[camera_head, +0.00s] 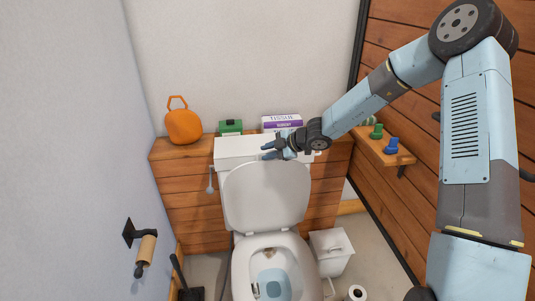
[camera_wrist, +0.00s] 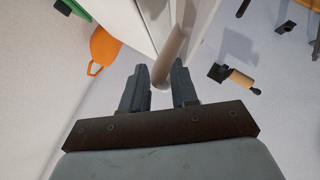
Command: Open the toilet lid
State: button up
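The white toilet lid (camera_head: 266,196) stands raised, leaning back toward the cistern (camera_head: 232,152), with the bowl (camera_head: 270,284) below uncovered. My gripper (camera_head: 267,151) is above the lid's upper edge, in front of the cistern top, pointing left. In the wrist view my gripper (camera_wrist: 159,78) has its two fingers apart. The pale rounded edge of the lid (camera_wrist: 175,45) reaches down to the gap between the fingertips. I cannot tell whether it touches a finger.
An orange vase-like object (camera_head: 183,125), a green box (camera_head: 231,127) and a tissue box (camera_head: 282,122) stand along the back. A paper-roll holder (camera_head: 143,250) is on the left wall. A white bin (camera_head: 330,252) stands right of the toilet. A shelf (camera_head: 375,149) holds small coloured items.

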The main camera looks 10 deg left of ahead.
jog(key=shift+o, duration=0.4)
jog(key=shift+w+d, duration=0.1)
jog(key=shift+d, duration=0.1)
jog(key=shift+d+r, duration=0.1)
jog(key=shift+d, duration=0.1)
jog(key=v, duration=1.3)
jog(key=shift+r, duration=0.1)
